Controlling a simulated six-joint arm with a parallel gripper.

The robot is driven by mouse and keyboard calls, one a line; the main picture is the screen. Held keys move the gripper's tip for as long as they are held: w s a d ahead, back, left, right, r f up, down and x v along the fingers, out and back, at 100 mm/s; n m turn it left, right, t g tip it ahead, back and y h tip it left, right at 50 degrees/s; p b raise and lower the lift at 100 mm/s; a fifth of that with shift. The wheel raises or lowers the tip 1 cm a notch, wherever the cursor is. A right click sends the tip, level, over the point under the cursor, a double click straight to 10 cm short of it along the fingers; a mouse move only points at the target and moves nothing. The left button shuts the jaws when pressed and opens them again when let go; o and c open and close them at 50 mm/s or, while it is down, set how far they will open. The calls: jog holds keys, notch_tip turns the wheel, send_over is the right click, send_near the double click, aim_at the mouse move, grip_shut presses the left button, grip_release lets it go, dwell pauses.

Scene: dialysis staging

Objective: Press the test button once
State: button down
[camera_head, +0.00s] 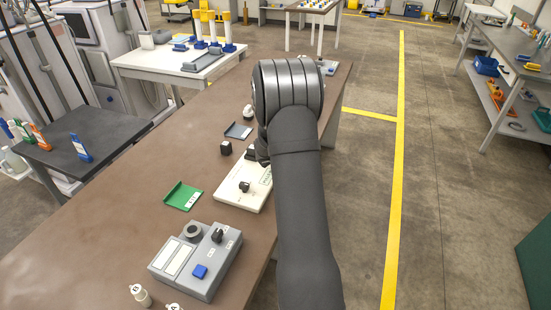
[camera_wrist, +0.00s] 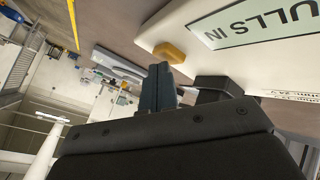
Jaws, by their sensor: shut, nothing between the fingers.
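A cream panel (camera_head: 232,197) with a black knob (camera_head: 244,187) lies on the brown bench, partly hidden by my arm. In the wrist view the panel (camera_wrist: 190,28) is close up, with a label ending in "ULLS IN" and an amber block (camera_wrist: 171,52) at its edge. I cannot tell whether this block is the test button. A grey box (camera_head: 218,262) nearer the camera carries a blue button (camera_head: 200,271) and a dark knob; its small labels are unreadable. My gripper (camera_wrist: 162,88) is shut and empty beside the panel; my arm mostly hides it in the head view.
A green tray (camera_head: 182,196), a small dark tray (camera_head: 238,131) and a black cube (camera_head: 226,148) lie left of my arm. Bare bench lies to the left.

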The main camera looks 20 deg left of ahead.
jog(key=shift+r, duration=0.9)
jog(key=shift+r, duration=2.55)
jog(key=shift+f, duration=0.15)
jog(key=shift+r, duration=2.05)
jog(key=shift+f, duration=0.1)
